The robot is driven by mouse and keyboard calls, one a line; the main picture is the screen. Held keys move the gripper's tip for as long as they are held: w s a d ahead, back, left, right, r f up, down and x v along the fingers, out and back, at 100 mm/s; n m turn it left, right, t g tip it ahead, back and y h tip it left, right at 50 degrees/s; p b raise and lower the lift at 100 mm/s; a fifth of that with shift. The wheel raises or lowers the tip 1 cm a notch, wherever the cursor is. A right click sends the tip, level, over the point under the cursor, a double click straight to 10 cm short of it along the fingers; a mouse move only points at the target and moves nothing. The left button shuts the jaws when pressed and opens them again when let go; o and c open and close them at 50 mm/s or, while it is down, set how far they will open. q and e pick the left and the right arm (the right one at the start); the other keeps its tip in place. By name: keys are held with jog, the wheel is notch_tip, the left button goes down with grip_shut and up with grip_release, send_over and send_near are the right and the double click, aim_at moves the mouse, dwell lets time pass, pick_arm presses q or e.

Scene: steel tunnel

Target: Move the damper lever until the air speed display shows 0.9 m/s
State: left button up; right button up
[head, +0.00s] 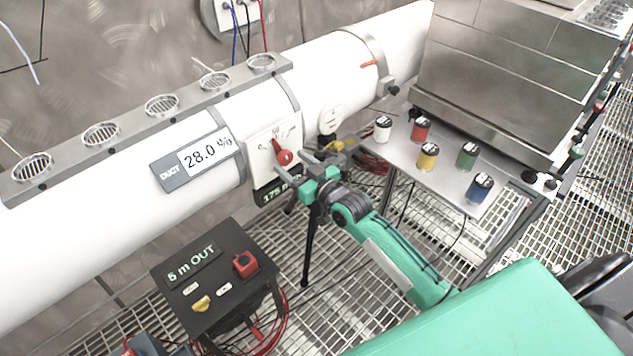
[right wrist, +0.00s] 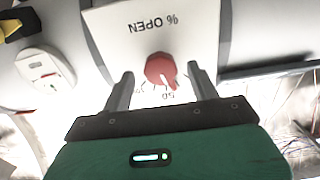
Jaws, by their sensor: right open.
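The damper lever (head: 283,157) is a red knob with a pointer on a white plate (head: 262,142) on the white duct. In the right wrist view the lever (right wrist: 161,70) sits below the upside-down "% OPEN" print, its pointer near the 50 mark. A dark display (head: 268,197) under the plate shows digits like 175; its rest is hidden behind my gripper. My right gripper (head: 300,177) is open in front of the plate. In the right wrist view its fingertips (right wrist: 160,76) stand either side of the lever, apart from it. My left gripper is out of view.
A duct display (head: 205,155) reads 28.0 %. A black box (head: 215,275) reading "5 m OUT" stands below left. A round white gauge (head: 330,118) is right of the plate. A steel table (head: 450,178) with several coloured cans stands at right. Grating floor lies below.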

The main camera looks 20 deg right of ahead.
jog(key=b+v, duration=0.2)
jog(key=v, duration=0.9)
jog(key=shift+s, duration=0.25)
jog(key=s+d+f+m+g+h, duration=0.1)
jog(key=d+f+g+h, duration=0.1)
jog(key=f, duration=1)
jog(key=d+f+m+g+h, duration=0.1)
jog(key=d+f+g+h, duration=0.15)
jog(key=f, duration=0.95)
jog(key=s+d+f+g, duration=0.1)
jog(key=s+f, duration=0.3)
jog(key=f, duration=0.4)
jog(key=s+f+g, duration=0.2)
jog(key=s+f, duration=0.3)
jog(key=f, duration=0.4)
jog(key=s+f+g+h, duration=0.1)
jog(key=s+f+g, duration=0.3)
jog(key=s+f, duration=0.9)
jog(key=s+a+f+g, duration=0.1)
jog(key=s+f, duration=0.4)
jog(key=s, duration=0.6)
jog(key=s+a+f+g, duration=0.2)
jog(key=s+f+g, duration=0.1)
jog(key=s, duration=0.8)
jog(key=shift+s+f+n+h, duration=0.2)
jog(key=shift+f+n+h, duration=0.15)
jog(key=shift+f, duration=0.5)
jog(key=shift+g, duration=0.25)
